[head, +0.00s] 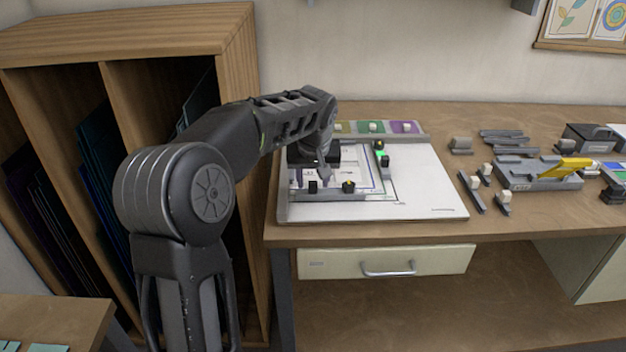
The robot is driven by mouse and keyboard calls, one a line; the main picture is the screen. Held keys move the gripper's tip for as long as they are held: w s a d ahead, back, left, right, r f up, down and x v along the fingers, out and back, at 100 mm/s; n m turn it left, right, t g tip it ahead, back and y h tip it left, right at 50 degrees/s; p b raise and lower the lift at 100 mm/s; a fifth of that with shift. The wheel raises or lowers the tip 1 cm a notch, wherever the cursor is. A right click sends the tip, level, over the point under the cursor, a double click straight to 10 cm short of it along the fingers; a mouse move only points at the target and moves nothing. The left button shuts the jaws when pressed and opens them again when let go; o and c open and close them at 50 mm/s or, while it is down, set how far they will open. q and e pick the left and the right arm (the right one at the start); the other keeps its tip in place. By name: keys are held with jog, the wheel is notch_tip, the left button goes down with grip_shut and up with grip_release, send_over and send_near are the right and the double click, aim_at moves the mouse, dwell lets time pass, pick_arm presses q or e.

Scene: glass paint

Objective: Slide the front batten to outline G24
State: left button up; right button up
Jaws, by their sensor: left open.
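A white board (430,185) lies on the workbench with a printed sheet (345,182) at its left part. A thin grey strip, apparently the front batten (370,196), runs along the near side of the sheet. A black knob (313,187) and a dark knob with a yellow top (348,186) stand on or beside it. My left gripper (313,177) points down over the left part of the sheet, open, behind the black knob. I cannot tell whether it touches anything. The label G24 is too small to read, and my arm hides the sheet's back left. My right gripper is out of view.
Another strip with dark knobs (384,161) stands at the sheet's right. Coloured tiles (373,127) line the board's back. Right of the board are loose pieces with pale knobs (476,182) and a grey fixture with a yellow lever (562,169). The board's right part is clear.

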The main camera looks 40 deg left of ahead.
pick_arm(q)
jog(key=v, duration=0.7)
jog(key=shift+r, duration=0.15)
jog(key=shift+s+d, duration=0.1)
